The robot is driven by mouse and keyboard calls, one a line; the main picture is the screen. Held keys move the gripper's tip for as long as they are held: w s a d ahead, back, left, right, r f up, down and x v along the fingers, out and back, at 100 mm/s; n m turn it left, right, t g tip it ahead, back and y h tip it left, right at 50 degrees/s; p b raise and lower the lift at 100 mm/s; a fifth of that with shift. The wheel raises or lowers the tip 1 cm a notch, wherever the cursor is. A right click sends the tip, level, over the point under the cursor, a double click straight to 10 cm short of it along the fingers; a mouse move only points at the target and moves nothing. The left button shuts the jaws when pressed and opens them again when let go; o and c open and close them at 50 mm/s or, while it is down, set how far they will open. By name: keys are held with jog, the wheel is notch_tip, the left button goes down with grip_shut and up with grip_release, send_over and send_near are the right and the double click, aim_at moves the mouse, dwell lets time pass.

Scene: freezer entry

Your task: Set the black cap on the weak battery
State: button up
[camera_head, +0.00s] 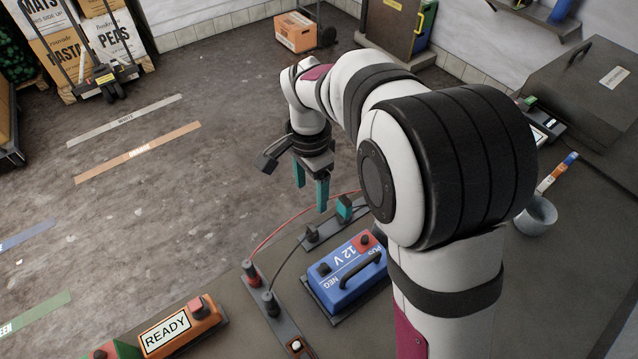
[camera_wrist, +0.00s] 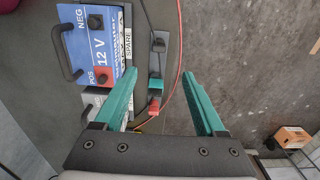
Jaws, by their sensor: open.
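A blue 12 V battery (camera_head: 343,273) sits on the bench, with a dark NEG post, a red POS post and a black handle; in the wrist view (camera_wrist: 98,42) it stands beside a label reading SPARE. A grey block (camera_wrist: 92,98) beside it is partly hidden by a finger; I cannot tell whether it is the weak battery. A dark cap-like piece (camera_head: 310,233) sits on a strip behind the blue battery. Another dark piece (camera_head: 270,302), with a black lead, stands nearer. I cannot tell which is the black cap. My gripper (camera_head: 312,190) is open and empty, above and beyond the strip.
A red piece (camera_head: 250,270) with a red lead and a teal block (camera_head: 344,208) stand near the battery. An orange READY box (camera_head: 180,330) is at the front. A grey cup (camera_head: 535,216) stands right. My arm hides part of the bench.

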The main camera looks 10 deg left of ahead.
aim_at(312, 227)
notch_tip(312, 227, down, 14)
jog(key=shift+s+f, duration=0.15)
jog(key=shift+f, duration=0.05)
grip_shut()
